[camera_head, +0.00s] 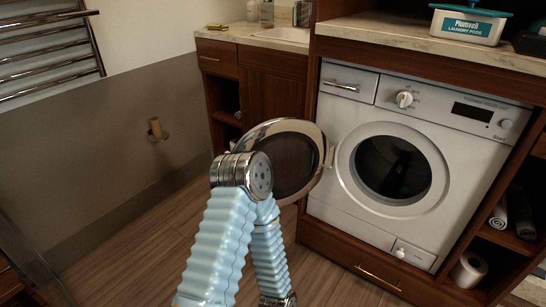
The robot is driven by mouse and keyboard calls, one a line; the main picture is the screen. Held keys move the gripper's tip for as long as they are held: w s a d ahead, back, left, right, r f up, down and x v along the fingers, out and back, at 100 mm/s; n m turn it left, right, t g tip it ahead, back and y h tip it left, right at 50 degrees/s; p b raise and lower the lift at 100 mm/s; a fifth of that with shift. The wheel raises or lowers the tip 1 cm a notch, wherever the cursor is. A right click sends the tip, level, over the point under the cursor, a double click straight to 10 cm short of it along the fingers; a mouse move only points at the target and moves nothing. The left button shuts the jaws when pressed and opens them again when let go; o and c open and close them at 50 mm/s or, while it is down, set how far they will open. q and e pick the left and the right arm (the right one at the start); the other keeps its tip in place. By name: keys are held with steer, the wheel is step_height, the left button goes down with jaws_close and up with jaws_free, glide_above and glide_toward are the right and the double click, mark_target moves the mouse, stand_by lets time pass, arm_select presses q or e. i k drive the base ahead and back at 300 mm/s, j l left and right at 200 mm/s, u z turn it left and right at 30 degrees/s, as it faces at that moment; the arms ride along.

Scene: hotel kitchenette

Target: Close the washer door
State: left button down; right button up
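The white washer (330,205) sits in a wooden cabinet at the right. Its round opening (395,168) is uncovered and dark inside. The washer door (300,165), a chrome ring with dark glass, stands open, swung out to the left from the hinge at the opening's left side. A light-blue ribbed arm of mine rises from the bottom, and its chrome joint hides the door's lower left part. I cannot tell whether the arm touches the door. Neither gripper shows.
A sink cabinet (270,98) stands behind the door. A paper roll (468,270) lies in the right shelf. A towel rail (45,50) is at left. Floor (125,262) is clear left of my arm.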

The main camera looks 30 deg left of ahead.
mark_target(324, 152)
steer(key=i+j, duration=0.1)
steer(key=j, duration=0.25)
steer(key=i+j, duration=0.1)
steer(key=j, duration=0.3)
steer(key=i+j, duration=0.1)
steer(key=j, duration=0.25)
steer(key=i+j, duration=0.1)
steer(key=j, duration=0.3)
steer(key=i+j, duration=0.15)
steer(key=j, duration=0.2)
steer(key=i+j+z, duration=0.15)
steer(key=j+z, duration=0.2)
steer(key=i+j+z, duration=0.15)
steer(key=j+z, duration=0.6)
steer(key=j, duration=0.15)
steer(key=j+z, duration=0.25)
steer(key=k+j+z, duration=0.15)
steer(key=j+z, duration=0.15)
steer(key=k+j+z, duration=0.1)
steer(key=j+z, duration=0.15)
steer(key=j, duration=0.2)
steer(key=k+j+z, duration=0.25)
steer(key=l+u, duration=0.2)
steer(key=i+j, duration=0.05)
